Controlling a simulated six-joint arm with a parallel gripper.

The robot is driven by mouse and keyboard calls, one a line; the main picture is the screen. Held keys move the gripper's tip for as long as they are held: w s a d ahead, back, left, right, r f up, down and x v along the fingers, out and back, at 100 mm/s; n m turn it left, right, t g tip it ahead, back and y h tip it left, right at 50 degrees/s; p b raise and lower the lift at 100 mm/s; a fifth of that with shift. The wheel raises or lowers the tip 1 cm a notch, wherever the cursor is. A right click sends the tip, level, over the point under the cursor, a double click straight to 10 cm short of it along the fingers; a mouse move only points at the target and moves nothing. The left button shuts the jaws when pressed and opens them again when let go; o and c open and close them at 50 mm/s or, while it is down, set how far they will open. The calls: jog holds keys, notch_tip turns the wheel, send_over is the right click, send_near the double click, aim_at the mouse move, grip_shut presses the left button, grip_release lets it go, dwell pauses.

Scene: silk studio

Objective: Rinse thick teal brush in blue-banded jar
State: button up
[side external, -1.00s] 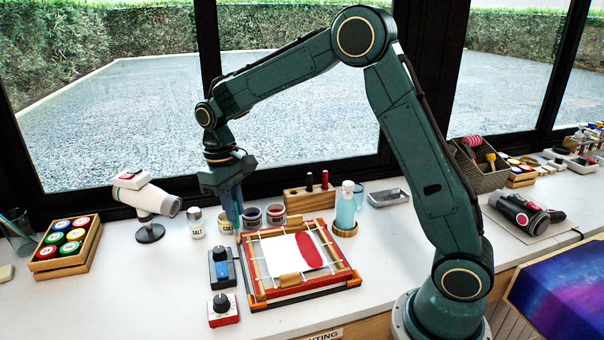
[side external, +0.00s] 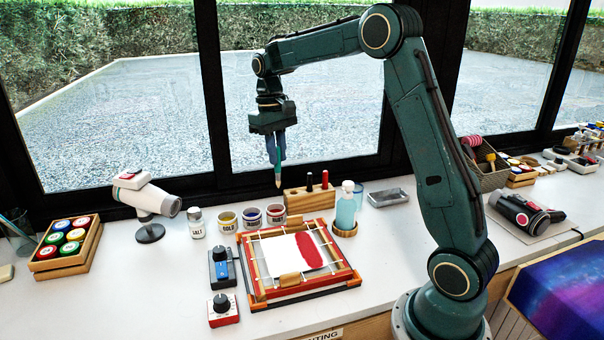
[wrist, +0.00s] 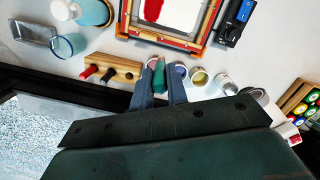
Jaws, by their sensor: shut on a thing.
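My gripper (side external: 277,150) is shut on the thick teal brush (side external: 279,173), which hangs tip down above the bench. Its pale pointed tip is in the air, in front of the window. In the wrist view the teal brush (wrist: 159,76) shows between my two blue-grey fingers (wrist: 158,98). A clear jar with pale blue on it (wrist: 70,45), likely the blue-banded jar, stands to the left in the wrist view. In the side view that jar (side external: 358,193) is mostly hidden behind a pale blue pump bottle (side external: 345,212). The brush is apart from the jar.
A wooden block (side external: 309,200) holds upright red and black tools near the brush. Several dye pots (side external: 252,218) and a salt shaker (side external: 196,222) stand left of it. A framed white silk (side external: 290,254) with a red patch lies in front. A metal tray (side external: 388,197) lies right.

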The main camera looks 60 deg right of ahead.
jog(key=s+d+m, duration=0.3)
jog(key=s+d, duration=0.4)
jog(key=d, duration=0.4)
jog(key=s+d+m, duration=0.2)
jog(key=s+d, duration=0.4)
jog(key=d, duration=0.5)
jog(key=shift+y, duration=0.3)
notch_tip(320, 180, down, 5)
jog(key=shift+s+f, duration=0.1)
jog(key=shift+f, duration=0.2)
